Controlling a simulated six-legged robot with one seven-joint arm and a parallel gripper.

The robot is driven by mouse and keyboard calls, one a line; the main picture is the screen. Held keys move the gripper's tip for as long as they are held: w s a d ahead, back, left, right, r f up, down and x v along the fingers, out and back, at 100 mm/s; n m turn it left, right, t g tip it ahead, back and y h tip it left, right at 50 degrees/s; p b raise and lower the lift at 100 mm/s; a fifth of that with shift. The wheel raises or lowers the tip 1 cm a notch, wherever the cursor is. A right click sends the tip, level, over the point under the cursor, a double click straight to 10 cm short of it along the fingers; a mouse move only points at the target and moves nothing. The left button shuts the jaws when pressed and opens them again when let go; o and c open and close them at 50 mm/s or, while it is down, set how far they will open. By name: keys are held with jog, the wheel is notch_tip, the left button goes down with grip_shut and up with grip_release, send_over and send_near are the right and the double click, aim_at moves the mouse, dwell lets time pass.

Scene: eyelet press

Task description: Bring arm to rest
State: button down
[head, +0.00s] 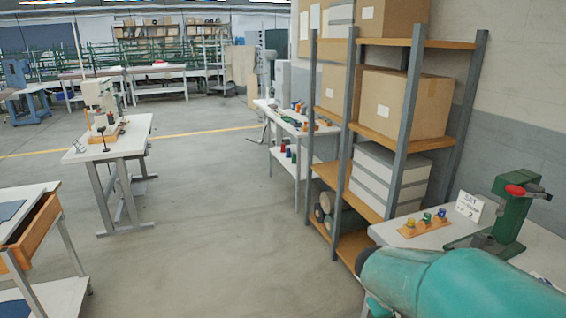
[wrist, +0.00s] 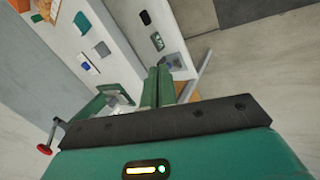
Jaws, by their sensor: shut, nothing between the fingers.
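My gripper (wrist: 158,86) shows in the wrist view with its two green fingers shut together and nothing between them. It points over the edge of a white table (wrist: 122,62). In the head view my teal arm fills the lower right corner, and the gripper cannot be made out there. A green eyelet press (head: 508,212) with a red-tipped handle stands on the white bench at the right, behind my arm. In the wrist view the press (wrist: 88,108) and its red knob lie to the left of the fingers, apart from them.
A wooden block with small coloured pots (head: 424,225) and a "SET 2" card (head: 470,206) stand near the press. A shelf rack (head: 398,120) with cardboard boxes (head: 405,102) is close behind. The grey floor (head: 220,210) in the middle is clear. A drawer table (head: 28,235) stands left.

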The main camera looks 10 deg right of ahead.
jog(key=s+a+r+t+y, duration=0.1)
jog(key=s+a+r+y, duration=0.1)
jog(key=a, duration=0.4)
jog(key=s+a+r+n+t+y, duration=0.1)
jog(key=s+a+r+t+y, duration=0.1)
jog(key=a+r, duration=0.3)
jog(key=s+a+r+t+y, duration=0.2)
jog(key=a+r, duration=0.1)
jog(key=a, duration=0.6)
jog(key=shift+r, duration=0.2)
jog(key=shift+d, duration=0.1)
